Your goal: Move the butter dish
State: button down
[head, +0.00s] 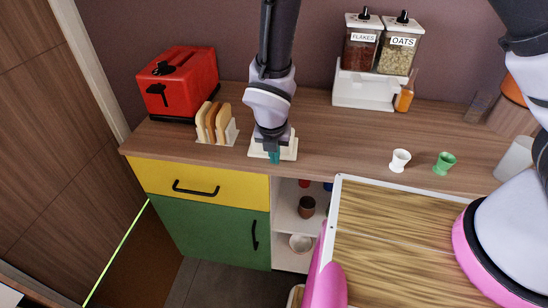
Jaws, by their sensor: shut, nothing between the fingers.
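A cream-white dish on a flat rectangular base (289,152), which looks like the butter dish, stands on the wooden counter near its front edge. It is right of the toast rack. My gripper (273,157) points down over it, its teal fingertips together at the dish's front side in the picture. The gripper and wrist hide much of the dish's middle. I cannot tell whether the fingertips touch it. The gripper is shut with nothing seen between its fingers.
Left on the counter (330,148) are a red toaster (180,82) and a rack of toast (216,124). Behind right stands a white cereal dispenser (364,90) with an amber bottle (405,97). White (400,160) and green (444,163) egg cups stand right. Counter between dish and cups is clear.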

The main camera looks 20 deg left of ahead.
jog(key=w, duration=0.8)
jog(key=w+a, duration=0.1)
jog(key=w, duration=0.8)
jog(key=w+a, duration=0.1)
jog(key=w, duration=0.7)
jog(key=shift+w+a, duration=0.2)
jog(key=shift+w, duration=0.2)
jog(key=shift+s, duration=0.15)
